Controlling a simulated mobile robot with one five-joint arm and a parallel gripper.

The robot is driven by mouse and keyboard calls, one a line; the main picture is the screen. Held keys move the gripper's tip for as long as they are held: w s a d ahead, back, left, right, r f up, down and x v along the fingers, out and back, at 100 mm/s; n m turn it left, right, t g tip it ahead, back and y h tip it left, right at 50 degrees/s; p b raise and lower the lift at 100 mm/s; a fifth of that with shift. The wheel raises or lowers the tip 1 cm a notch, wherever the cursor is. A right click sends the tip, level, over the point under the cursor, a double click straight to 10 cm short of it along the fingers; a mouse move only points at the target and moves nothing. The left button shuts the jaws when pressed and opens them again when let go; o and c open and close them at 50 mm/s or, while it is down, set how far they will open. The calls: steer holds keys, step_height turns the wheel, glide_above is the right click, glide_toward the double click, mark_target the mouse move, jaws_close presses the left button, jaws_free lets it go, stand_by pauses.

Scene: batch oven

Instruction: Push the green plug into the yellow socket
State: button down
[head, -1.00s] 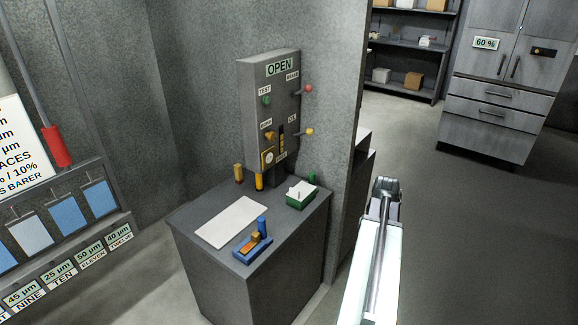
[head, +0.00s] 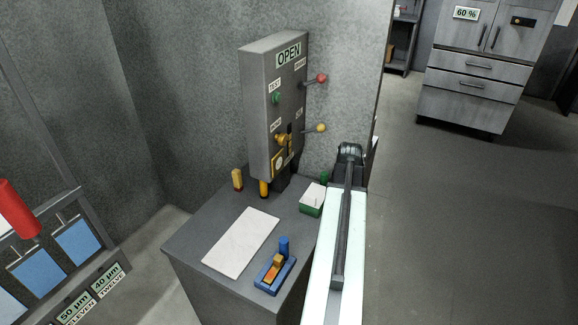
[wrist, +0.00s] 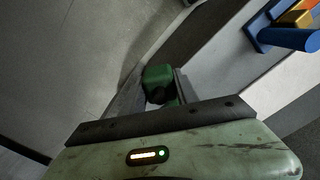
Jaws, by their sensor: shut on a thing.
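My gripper (wrist: 156,92) is shut on the green plug (wrist: 159,78) in the wrist view, with the plug's rounded green end between the fingers. The gripper is not visible in the head view, where only my arm shows at the right of the cabinet.
The cabinet top holds a white sheet (head: 240,242), a blue holder (head: 268,285), a green box (head: 311,207) and yellow posts (head: 237,180). The blue holder also shows in the wrist view (wrist: 262,36). Red (head: 321,78) and yellow (head: 320,128) knobbed levers stick out from the panel.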

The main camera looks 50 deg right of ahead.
steer(key=shift+w+f, duration=0.1)
steer(key=shift+w, duration=0.2)
steer(key=w+a+f+m+t+y+b, duration=0.3)
steer(key=w+m+t+y+b, duration=0.25)
steer(key=w+b, duration=0.4)
steer(key=w+d+r+m+t+b, duration=0.1)
steer(key=w+r+m+t+b, duration=0.1)
steer(key=r+t, duration=0.4)
steer(key=w+d+r+m+t+b, duration=0.1)
steer(key=w+r+m+t+b, duration=0.2)
steer(key=r+t, duration=0.3)
steer(key=shift+w+d+h+b, duration=0.15)
steer(key=shift+w+h+b, duration=0.1)
steer(key=shift+h+b, duration=0.15)
steer(key=shift+w+m, duration=0.15)
steer(key=shift+m, duration=0.1)
steer(key=shift+x, duration=2.75)
